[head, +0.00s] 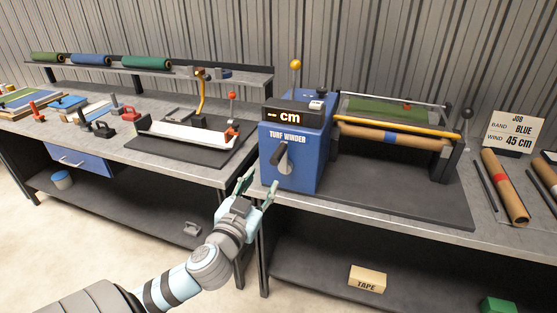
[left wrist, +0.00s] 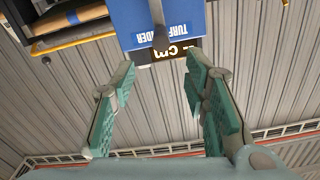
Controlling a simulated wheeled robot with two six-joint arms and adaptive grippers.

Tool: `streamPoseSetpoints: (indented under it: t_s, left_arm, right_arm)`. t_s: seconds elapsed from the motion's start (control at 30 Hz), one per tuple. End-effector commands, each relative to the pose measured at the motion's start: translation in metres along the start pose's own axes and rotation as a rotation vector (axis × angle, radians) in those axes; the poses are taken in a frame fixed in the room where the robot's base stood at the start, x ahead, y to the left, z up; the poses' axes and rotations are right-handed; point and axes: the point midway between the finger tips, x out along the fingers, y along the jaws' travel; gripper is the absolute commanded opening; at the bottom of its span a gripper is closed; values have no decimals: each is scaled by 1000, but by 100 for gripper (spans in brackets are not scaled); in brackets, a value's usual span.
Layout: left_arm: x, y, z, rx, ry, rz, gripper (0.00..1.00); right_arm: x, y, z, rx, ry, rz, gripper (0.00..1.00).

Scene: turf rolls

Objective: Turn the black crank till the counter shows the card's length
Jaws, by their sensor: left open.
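The blue turf winder (head: 300,172) stands on the bench. The job card (head: 513,131) at the right says band blue, wind 45 cm. My left gripper (head: 261,180) is open and empty, in front of the winder, lower left of the crank and apart from it. In the left wrist view, the crank (left wrist: 160,38) and the upside-down counter (left wrist: 175,53) show beyond the open fingers. My right gripper is not in view.
A cardboard roll with a blue band (head: 390,137) lies in the winder frame below green turf (head: 385,112). A red-banded tube (head: 505,187) lies at the right. The left bench holds a white trough (head: 188,133) and clamps. A tape box (head: 367,279) is on the lower shelf.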

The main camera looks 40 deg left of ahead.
Motion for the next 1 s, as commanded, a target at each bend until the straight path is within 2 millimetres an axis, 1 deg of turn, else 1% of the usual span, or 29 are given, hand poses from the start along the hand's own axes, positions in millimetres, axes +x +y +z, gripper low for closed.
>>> streamPoseSetpoints:
  t_s: [0.07, 0.3, 0.4, 0.5, 0.63, 0.87, 0.9, 0.97, 1.0]
  left_arm:
    - [16, -1, -2, -2, 1, -3, 41]
    - [82, 0, -2, -4, -2, -2, 41]
    - [104, 0, -1, -4, -3, -1, 41]
    - [120, 0, 0, -2, -4, 0, 41]
    - [131, 0, 0, 0, -4, 1, 41]
    - [132, 0, 0, 1, -4, 2, 41]
    - [132, 0, 0, 1, -4, 2, 40]
    - [132, 0, 0, 1, -4, 2, 30]
    - [132, 1, 0, 1, -4, 2, 24]
  right_arm:
    - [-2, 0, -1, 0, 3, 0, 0]
    - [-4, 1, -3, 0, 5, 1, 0]
    - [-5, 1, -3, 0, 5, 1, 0]
    - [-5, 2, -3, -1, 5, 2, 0]
    - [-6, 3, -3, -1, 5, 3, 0]
    - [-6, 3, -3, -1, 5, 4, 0]
    - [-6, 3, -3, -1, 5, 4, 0]
    - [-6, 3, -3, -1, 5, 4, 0]
    - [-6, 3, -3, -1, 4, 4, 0]
